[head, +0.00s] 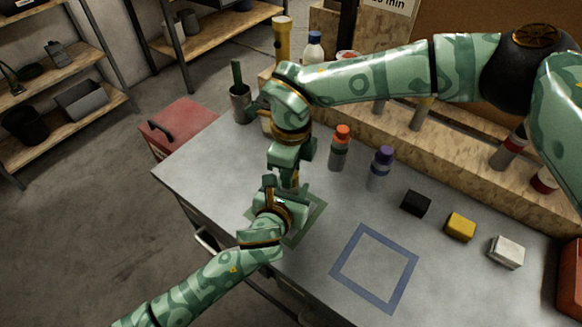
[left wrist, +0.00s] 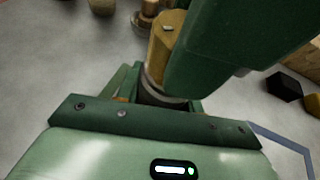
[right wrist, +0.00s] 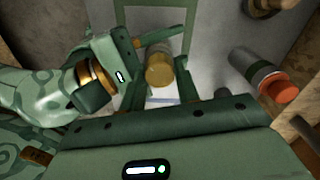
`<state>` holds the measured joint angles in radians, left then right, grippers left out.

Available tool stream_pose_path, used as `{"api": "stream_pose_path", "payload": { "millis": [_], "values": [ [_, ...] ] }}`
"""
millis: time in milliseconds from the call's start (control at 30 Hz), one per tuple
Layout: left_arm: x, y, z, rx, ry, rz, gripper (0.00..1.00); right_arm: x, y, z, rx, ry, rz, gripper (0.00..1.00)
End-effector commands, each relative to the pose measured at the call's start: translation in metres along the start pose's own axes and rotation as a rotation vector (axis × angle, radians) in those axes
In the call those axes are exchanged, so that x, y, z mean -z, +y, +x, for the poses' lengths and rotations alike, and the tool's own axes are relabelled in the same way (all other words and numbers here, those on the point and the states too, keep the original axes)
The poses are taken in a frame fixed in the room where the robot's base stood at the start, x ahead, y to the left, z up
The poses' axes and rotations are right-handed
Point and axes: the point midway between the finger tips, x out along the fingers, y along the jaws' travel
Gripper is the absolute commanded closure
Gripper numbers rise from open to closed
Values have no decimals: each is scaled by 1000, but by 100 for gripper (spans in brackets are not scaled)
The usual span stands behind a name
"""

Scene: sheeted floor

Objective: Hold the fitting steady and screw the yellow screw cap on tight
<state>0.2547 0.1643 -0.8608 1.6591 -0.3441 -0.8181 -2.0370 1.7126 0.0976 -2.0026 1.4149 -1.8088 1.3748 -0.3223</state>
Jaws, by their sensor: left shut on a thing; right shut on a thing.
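The yellow screw cap (right wrist: 159,73) sits between the fingers of my right gripper (head: 291,166), which points down from above and is shut on it. The cap also shows in the left wrist view (left wrist: 165,42), beside the dark green right finger. My left gripper (head: 283,192) comes in low from the left and is shut on the grey fitting (left wrist: 158,92) just below the cap. The fitting is mostly hidden by both grippers, and the seam between cap and fitting is not clear. Both grippers are over the green square outline (head: 316,218) on the table.
An orange-capped bottle (head: 340,148) and a purple-capped bottle (head: 380,167) stand close right of the grippers. Black (head: 416,203), yellow (head: 460,226) and white (head: 506,252) blocks lie further right. The blue square outline (head: 345,252) is empty. A wooden ledge runs along the back.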

Motion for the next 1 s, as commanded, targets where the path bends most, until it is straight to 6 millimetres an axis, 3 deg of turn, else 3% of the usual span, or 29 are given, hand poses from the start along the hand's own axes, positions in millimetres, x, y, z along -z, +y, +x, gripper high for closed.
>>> {"api": "stream_pose_path", "payload": {
  "millis": [33, 100, 133, 500, 1000],
  "values": [
    [2, 1, 0, -2, 4, 2, 92, 0, -1, 0, 1, -1, 71, 66],
    [2, 1, 0, -2, 4, 2, 92, 0, -1, 0, 2, -1, 60, 46],
    [2, 1, 0, -2, 4, 2, 92, 0, -1, 0, 2, 0, 59, 43],
    [2, 1, 0, -2, 4, 1, 92, -1, 1, -6, -2, 0, 55, 43],
    [2, 0, 0, -1, 4, 1, 92, 0, -1, -106, 4, -3, 58, 43]
  ]
}}
